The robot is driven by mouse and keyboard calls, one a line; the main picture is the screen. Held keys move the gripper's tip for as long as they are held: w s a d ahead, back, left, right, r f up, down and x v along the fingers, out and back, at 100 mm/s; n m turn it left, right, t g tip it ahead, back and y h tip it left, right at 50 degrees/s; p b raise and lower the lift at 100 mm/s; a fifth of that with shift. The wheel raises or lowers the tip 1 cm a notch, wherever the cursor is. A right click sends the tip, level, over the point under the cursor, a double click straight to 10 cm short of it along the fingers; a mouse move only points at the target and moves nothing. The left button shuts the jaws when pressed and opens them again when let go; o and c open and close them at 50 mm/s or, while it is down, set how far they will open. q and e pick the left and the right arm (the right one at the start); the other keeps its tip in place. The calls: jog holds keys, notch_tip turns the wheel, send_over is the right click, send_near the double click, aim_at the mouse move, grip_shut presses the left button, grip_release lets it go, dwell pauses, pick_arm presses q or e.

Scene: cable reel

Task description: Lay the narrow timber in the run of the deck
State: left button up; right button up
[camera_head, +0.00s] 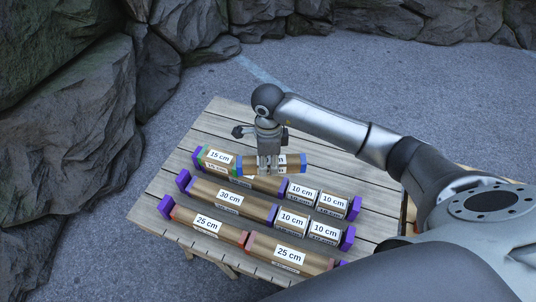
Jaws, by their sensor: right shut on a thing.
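My right gripper (268,172) points down over the back row and is shut on a timber (291,163) with blue ends. The gripper covers most of its label. The held timber appears to be above the stretch between the 15 cm timber (219,157) and the back row's 10 cm blocks (301,192); its exact height is hard to tell. The deck (190,125) is a slatted wooden table top. The middle row has a 30 cm timber (230,198) and 10 cm blocks (292,219). The front row has two red-ended 25 cm timbers (208,223). My left gripper is out of view.
Purple end stops stand at the row ends, such as the back right one (354,208) and front left one (165,207). The deck's back left part is bare. Grey rocks (70,120) stand at left and behind. My arm covers the lower right.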

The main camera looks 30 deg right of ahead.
jog(key=m, duration=0.1)
jog(key=w+m, duration=0.1)
jog(key=m, duration=0.2)
jog(key=shift+w+d, duration=0.3)
jog(key=shift+d, duration=0.05)
jog(key=shift+w+d+f+m, duration=0.1)
jog(key=shift+m, duration=0.3)
jog(key=b, duration=0.5)
send_over(268, 179)
jog(key=shift+f, duration=3.45)
pick_arm(q)
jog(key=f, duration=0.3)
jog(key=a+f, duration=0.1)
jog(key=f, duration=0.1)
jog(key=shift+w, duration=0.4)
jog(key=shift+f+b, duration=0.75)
jog(key=shift+b, duration=0.05)
pick_arm(e)
jog(key=shift+f, duration=0.85)
jog(key=o, duration=1.2)
jog(key=shift+c, duration=0.2)
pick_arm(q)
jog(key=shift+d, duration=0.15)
